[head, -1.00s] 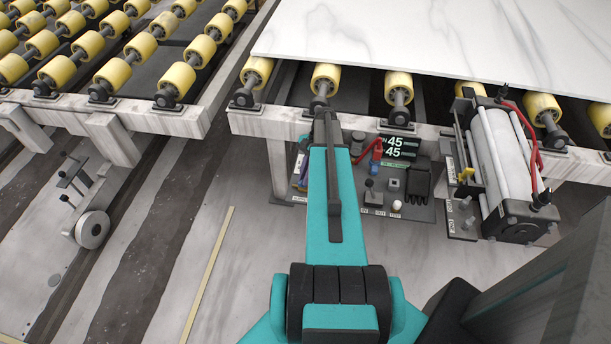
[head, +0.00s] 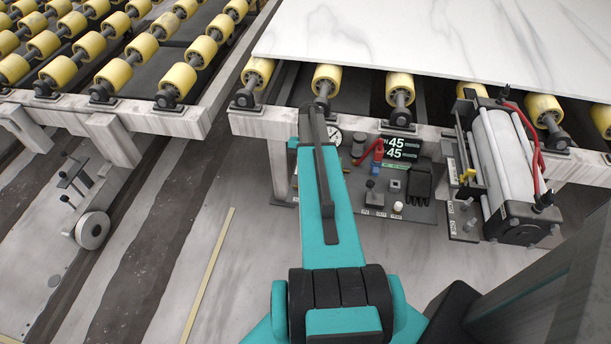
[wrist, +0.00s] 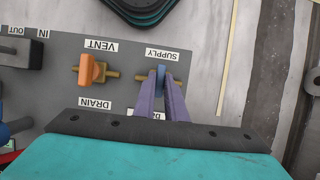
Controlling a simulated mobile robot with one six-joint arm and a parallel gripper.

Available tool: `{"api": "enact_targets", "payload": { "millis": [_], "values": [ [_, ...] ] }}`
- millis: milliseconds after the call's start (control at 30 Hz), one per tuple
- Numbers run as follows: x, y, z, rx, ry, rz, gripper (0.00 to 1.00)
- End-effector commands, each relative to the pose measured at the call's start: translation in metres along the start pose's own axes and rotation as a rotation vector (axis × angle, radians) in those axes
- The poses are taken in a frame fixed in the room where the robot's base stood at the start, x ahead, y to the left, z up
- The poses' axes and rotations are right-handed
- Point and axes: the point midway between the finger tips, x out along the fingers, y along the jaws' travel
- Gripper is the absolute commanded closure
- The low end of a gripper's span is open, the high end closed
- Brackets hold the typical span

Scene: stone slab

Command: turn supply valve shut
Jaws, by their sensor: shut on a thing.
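In the wrist view the supply valve has a blue handle (wrist: 160,71) beside the upside-down SUPPLY label (wrist: 163,54). The handle stands roughly up and down in the picture, across the brass stubs that stick out on both sides. My gripper (wrist: 161,82) has its purple fingers closed around this handle. The fingers cover part of it. In the head view my teal arm hides the gripper and the supply valve.
An orange valve handle (wrist: 92,70) is close by, between the VENT and DRAIN labels. A marble slab (head: 450,40) lies above.

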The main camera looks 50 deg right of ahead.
Motion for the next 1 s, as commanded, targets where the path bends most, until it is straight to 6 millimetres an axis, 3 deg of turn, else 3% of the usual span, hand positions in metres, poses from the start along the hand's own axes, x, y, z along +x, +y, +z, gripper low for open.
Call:
{"api": "enact_targets", "payload": {
  "millis": [367,400,500,1000],
  "values": [
    [-0.0027,-0.005,-0.0027,-0.011,0.011,-0.007,1.0],
    [-0.0026,-0.0049,-0.0026,-0.011,0.01,-0.007,0.82],
    [-0.002,-0.0041,-0.0021,-0.009,0.008,-0.005,0.7],
    [-0.0091,-0.0018,-0.0005,-0.006,0.004,-0.001,0.7]
  ]
}}
